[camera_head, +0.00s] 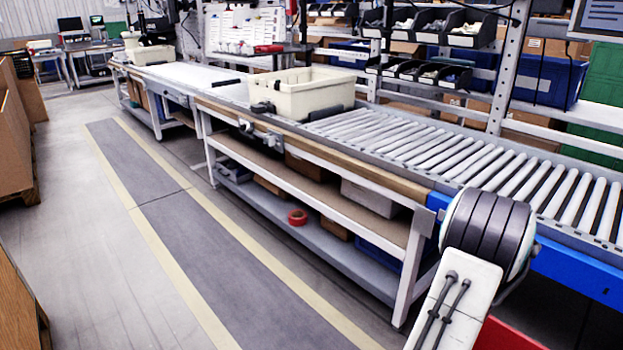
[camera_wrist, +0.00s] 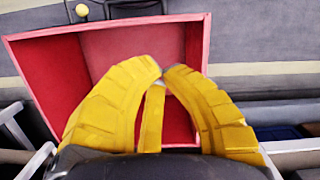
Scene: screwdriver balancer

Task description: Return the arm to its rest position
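My gripper (camera_wrist: 163,72) shows in the wrist view, with thick yellow ribbed fingers whose tips meet at the top. A third yellow part stands between them, lower down. I see no object held between the fingers. Beyond and below the fingers is an open red box (camera_wrist: 50,75) with pinkish walls. In the head view, part of my arm, a white link with a black ribbed joint, is at the lower right. The gripper itself is not in the head view.
A roller conveyor (camera_head: 440,150) runs along the right, carrying a cream bin (camera_head: 303,93). Below it, a shelf (camera_head: 330,255) holds boxes and a red tape roll (camera_head: 297,217). Racks with dark bins (camera_head: 470,27) stand behind. A grey floor lane (camera_head: 200,235) at left is clear.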

